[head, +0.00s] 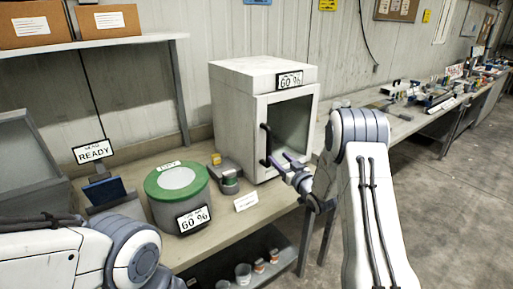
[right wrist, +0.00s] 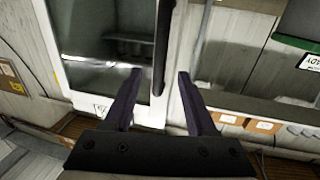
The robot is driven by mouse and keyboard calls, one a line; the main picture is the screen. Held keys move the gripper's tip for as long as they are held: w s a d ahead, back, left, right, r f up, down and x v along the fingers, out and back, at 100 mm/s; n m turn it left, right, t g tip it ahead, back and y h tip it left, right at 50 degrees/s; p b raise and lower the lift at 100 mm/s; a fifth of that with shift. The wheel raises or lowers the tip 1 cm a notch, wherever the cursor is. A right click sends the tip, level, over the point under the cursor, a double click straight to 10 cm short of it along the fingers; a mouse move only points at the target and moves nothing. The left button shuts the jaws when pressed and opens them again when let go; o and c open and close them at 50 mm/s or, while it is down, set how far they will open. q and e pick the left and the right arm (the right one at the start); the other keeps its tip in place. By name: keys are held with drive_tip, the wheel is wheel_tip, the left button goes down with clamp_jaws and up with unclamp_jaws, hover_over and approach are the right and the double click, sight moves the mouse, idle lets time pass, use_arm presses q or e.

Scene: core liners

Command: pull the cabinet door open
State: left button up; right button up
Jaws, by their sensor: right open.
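The cabinet (head: 240,113) is a pale box on the bench with a framed glass door (head: 292,122) that looks shut. Its black upright bar handle (head: 266,141) is on the left side of the door. My right gripper (head: 279,162) is open at the handle's lower part. In the right wrist view, the dark handle (right wrist: 164,40) runs down between the two spread fingers of the gripper (right wrist: 159,74); neither finger visibly presses on it. My left arm shows at the lower left of the head view, but its gripper is out of view.
A green-rimmed drum (head: 163,184) with a 60 % sign stands left of the cabinet. A small dark device (head: 230,182) and a white card (head: 246,202) are close to the cabinet's front left. Cups (head: 243,273) stand on a lower shelf. Open floor (head: 450,210) lies to the right.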

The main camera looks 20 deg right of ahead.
sight(270, 148)
drive_tip(key=w, duration=0.3)
drive_tip(key=w+a+p, duration=0.1)
drive_tip(key=w, duration=0.2)
drive_tip(key=w+p, duration=0.1)
drive_tip(key=w, duration=0.2)
drive_tip(key=shift+a, duration=0.15)
clamp_jaws()
idle(1.1)
